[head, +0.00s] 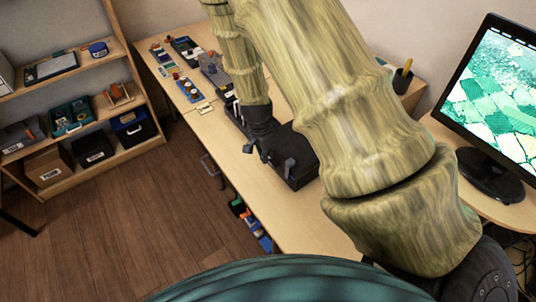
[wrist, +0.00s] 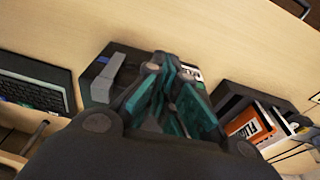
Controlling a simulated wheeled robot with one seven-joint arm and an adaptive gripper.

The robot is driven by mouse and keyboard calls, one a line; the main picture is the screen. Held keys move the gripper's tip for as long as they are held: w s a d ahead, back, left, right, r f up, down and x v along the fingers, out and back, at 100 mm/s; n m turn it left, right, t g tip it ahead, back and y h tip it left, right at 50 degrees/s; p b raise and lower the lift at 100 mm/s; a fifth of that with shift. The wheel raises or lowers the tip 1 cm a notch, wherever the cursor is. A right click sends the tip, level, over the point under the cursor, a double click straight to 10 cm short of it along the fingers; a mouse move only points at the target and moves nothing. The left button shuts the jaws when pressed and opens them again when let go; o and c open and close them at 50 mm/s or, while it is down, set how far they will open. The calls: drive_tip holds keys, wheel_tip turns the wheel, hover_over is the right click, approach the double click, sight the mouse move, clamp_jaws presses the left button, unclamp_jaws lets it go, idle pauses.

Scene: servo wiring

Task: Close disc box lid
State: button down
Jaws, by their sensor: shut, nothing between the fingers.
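A dark box (head: 297,165) stands on the wooden desk, just right of and partly behind my gripper (head: 264,153); the arm hides part of it. In the wrist view a dark box (wrist: 103,87) with a raised grey tab (wrist: 110,72) lies beside and under my gripper (wrist: 168,70), which hides its right part. It looks like the disc box, but I cannot tell how far its lid is open. My gripper is shut and empty, with its tips pointing down close to the box. I cannot tell whether they touch it.
A black holder (wrist: 232,98) with upright cases stands right of my gripper in the wrist view; a keyboard (wrist: 35,92) lies left. The monitor (head: 495,95) stands at the right. Small parts (head: 187,88) lie at the desk's far end. The desk's left front (head: 235,165) is clear.

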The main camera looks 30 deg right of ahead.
drive_tip(key=a+r+b, duration=0.2)
drive_tip(key=a, duration=0.7)
drive_tip(key=shift+s+a+b, duration=0.15)
drive_tip(key=shift+s+b, duration=0.2)
drive_tip(key=shift+s, duration=0.1)
